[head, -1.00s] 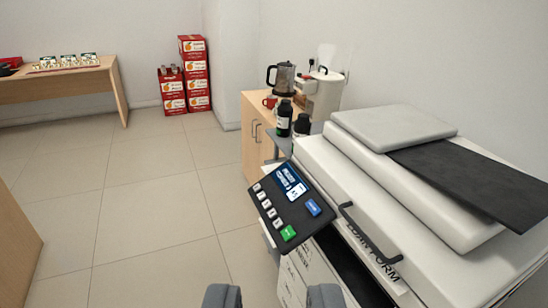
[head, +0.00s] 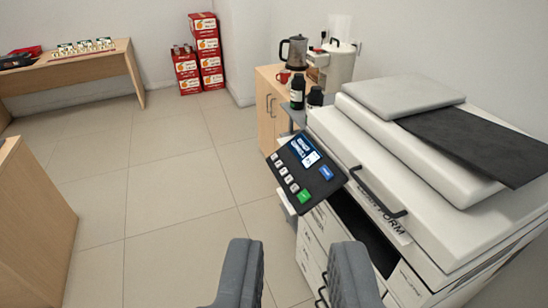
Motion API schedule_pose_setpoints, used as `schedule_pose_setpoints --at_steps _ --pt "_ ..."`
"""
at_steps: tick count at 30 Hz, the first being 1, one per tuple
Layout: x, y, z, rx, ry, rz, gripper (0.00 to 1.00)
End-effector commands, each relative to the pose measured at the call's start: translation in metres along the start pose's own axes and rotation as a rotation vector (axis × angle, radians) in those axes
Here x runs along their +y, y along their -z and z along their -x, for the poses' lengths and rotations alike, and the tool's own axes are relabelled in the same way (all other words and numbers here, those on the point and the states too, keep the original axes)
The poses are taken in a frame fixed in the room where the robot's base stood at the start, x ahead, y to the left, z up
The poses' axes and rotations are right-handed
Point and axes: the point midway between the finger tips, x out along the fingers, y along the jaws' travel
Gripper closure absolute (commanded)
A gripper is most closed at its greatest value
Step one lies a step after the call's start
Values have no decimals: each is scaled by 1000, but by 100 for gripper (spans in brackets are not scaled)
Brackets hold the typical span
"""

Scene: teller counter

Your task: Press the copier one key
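The copier (head: 400,165) stands at the right in the head view, white with a dark sheet on its lid. Its dark control panel (head: 318,192) juts out at the front left, tilted. The panel has a lit screen, a blue key (head: 326,173), a green key (head: 305,196) and a column of small pale keys (head: 285,174) along its left edge. The labels on the small keys are too small to read, so I cannot tell which is the one key. My gripper (head: 293,245) is in the lower middle, below and nearer than the panel. Its two grey fingers are apart with nothing between them.
A wooden cabinet (head: 267,108) with a coffee maker and a white urn (head: 340,70) stands behind the copier. Red boxes (head: 208,50) are stacked by the far wall. A wooden desk (head: 110,66) is at the back left, another wooden piece (head: 38,225) at left. The floor between is clear.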

Motion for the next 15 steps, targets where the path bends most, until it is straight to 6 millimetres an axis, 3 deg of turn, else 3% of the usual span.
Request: schedule_pose_setpoints --at_steps 10,12,15 --pt "0 0 0 0 0 0 80" --pt "0 0 0 0 0 0 97" --pt "0 0 0 0 0 0 100"
